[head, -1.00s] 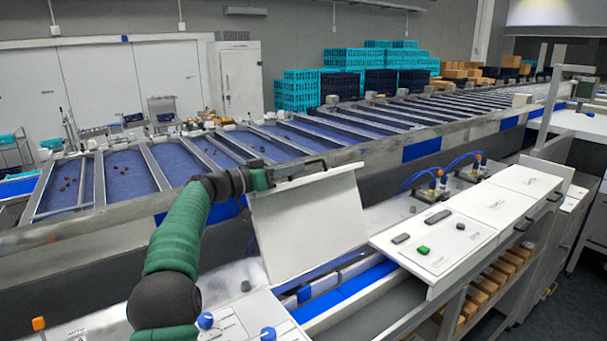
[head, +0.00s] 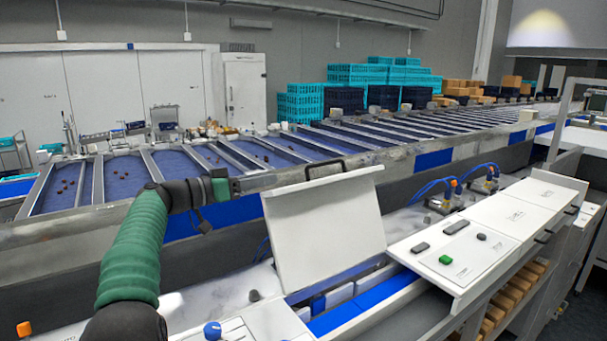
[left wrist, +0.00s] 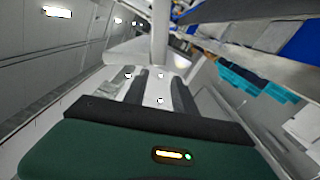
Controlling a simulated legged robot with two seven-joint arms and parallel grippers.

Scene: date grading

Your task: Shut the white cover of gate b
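A white cover (head: 325,228) stands raised and tilted in the middle of the head view, with a dark handle (head: 325,168) on its top edge. I see no readable gate letter on it. Below it a blue-lined channel (head: 365,302) lies uncovered. My left gripper (head: 232,186) is left of the cover's top edge, apart from it and from the handle. In the left wrist view its two dark fingers (left wrist: 158,90) stand apart with nothing held between them. My right gripper is in neither view.
White panels with a green button (head: 445,260) lie flat right of the channel. Blue hoses (head: 440,185) rise behind them. A long sorting conveyor (head: 225,205) runs behind the cover. A blue knob (head: 212,331) stands at the front.

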